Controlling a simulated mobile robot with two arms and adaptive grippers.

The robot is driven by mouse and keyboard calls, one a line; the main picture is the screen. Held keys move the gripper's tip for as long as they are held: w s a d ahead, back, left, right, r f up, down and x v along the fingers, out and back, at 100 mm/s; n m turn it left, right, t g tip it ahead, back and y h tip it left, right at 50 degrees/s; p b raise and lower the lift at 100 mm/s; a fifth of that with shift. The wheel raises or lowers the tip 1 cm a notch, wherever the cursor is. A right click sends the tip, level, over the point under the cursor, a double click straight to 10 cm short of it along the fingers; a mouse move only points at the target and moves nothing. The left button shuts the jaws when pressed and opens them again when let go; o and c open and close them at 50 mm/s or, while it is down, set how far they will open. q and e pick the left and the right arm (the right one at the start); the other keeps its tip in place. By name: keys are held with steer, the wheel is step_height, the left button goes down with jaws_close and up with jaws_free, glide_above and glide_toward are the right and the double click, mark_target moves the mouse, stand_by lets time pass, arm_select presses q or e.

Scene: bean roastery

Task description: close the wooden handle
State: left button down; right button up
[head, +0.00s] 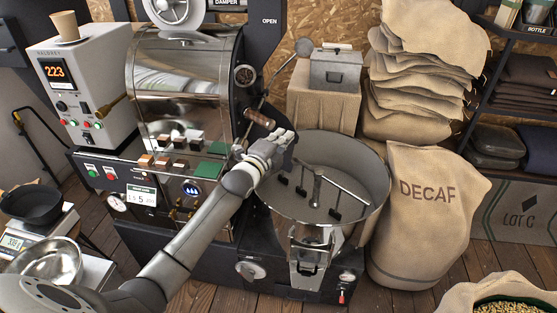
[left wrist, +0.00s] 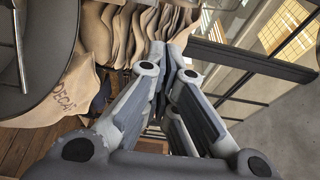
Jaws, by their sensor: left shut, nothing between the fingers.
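The wooden handle (head: 260,118) is a short brown grip on the front right of the roaster drum (head: 185,85), near a slanted metal lever with a round grey ball. My left gripper (head: 288,136) is just below and to the right of the handle, over the rear left rim of the round cooling tray (head: 375,160). It also shows in the left wrist view (left wrist: 168,55), its fingers close together with nothing between them. A small gap seems to lie between gripper and handle, but I cannot tell whether they touch. The handle is not visible in the left wrist view. My right gripper is out of view.
A DECAF sack (head: 425,215) stands right of the tray, with piled sacks (head: 420,85) behind. A grey box on a covered block (head: 325,100) stands behind the tray. Buttons and small sample blocks line the roaster's front shelf, under my left arm's left side.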

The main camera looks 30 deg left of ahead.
arm_select(q)
steer(key=s+b, duration=0.2)
steer(key=s, duration=0.8)
steer(key=shift+r, duration=0.15)
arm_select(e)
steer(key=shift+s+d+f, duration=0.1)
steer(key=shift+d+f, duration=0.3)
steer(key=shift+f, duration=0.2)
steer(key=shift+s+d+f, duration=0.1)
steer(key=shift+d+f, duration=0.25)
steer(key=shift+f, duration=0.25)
arm_select(q)
steer(key=shift+d, duration=0.15)
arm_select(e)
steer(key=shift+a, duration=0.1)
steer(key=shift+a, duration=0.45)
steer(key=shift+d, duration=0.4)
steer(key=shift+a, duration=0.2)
